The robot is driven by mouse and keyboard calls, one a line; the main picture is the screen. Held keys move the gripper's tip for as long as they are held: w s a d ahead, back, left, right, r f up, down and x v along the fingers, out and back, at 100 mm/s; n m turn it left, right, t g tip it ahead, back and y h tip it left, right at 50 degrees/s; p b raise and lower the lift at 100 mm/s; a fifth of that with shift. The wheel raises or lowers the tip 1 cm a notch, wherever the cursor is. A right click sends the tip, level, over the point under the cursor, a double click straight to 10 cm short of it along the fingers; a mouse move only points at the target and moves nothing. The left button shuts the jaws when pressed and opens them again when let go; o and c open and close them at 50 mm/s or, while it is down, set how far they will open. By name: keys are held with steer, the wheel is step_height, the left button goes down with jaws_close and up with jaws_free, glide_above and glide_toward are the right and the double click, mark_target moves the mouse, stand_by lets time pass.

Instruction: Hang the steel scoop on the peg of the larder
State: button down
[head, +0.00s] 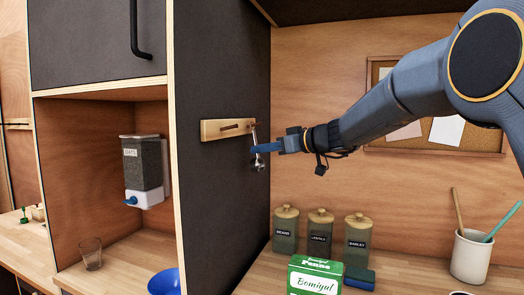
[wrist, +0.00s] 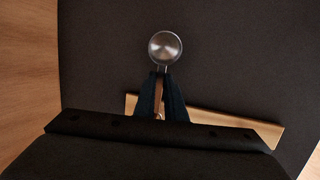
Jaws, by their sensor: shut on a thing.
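The steel scoop (head: 258,163) hangs upright beside the dark side panel of the larder (head: 215,185), bowl down and handle up. In the wrist view its round bowl (wrist: 165,48) shows just past my fingertips. My gripper (head: 262,148) is shut on the scoop's handle; its fingers (wrist: 160,82) also show in the wrist view. The pale wooden peg rail (head: 213,131) is fixed to the panel, and the handle's top end is close to the rail's right end. I cannot tell whether the handle's end is on a peg; my gripper hides part of it in the wrist view.
Several labelled jars (head: 320,230), a green box (head: 315,277) and a cream utensil pot (head: 470,257) stand on the counter below right. A corkboard (head: 480,140) is on the back wall behind my arm. An oats dispenser (head: 143,165) hangs in the niche at left.

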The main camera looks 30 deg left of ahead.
stand_by(0.3)
steer(key=c, duration=1.7)
jaws_free()
steer(key=shift+c, duration=0.2)
